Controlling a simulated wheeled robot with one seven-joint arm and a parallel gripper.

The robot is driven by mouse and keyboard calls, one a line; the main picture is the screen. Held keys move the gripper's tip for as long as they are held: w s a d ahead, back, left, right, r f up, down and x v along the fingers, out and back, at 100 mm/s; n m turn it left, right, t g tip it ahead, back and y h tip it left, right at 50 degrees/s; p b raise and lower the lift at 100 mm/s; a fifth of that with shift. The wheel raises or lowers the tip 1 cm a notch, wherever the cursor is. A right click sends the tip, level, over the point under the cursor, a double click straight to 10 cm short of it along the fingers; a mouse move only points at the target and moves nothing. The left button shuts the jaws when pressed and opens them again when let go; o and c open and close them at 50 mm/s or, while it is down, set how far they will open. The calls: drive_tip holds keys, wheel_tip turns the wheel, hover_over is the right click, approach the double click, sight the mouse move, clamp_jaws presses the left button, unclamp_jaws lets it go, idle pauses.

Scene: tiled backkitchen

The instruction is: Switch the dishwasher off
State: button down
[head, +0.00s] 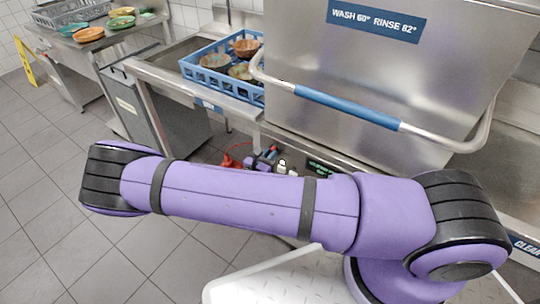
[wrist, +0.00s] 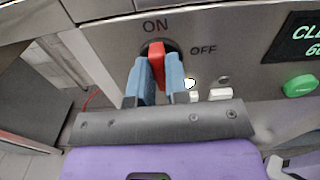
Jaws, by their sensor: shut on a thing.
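The dishwasher (head: 440,60) is a steel machine with its hood and blue-gripped handle facing me. On its front panel, in the wrist view, a red switch knob (wrist: 156,51) points up at the ON label. The OFF label (wrist: 203,50) is to its right. My gripper (wrist: 157,76) has its two blue fingers closed on the knob, one on each side. In the head view my purple arm hides most of the gripper and panel.
A dark display (wrist: 300,40), a green button (wrist: 299,86) and small white buttons (wrist: 221,94) sit right of the knob. A blue rack (head: 222,92) of bowls stands left of the machine. The tiled floor (head: 50,200) at left is clear.

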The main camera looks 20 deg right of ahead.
drive_tip(key=shift+w+a+f+n, duration=0.1)
drive_tip(key=shift+f+n, duration=0.05)
drive_tip(key=shift+n, duration=4.15)
drive_tip(key=shift+w+a+f+n, duration=0.1)
drive_tip(key=shift+n, duration=4.2)
drive_tip(key=c, duration=1.1)
unclamp_jaws()
drive_tip(key=v, duration=1.1)
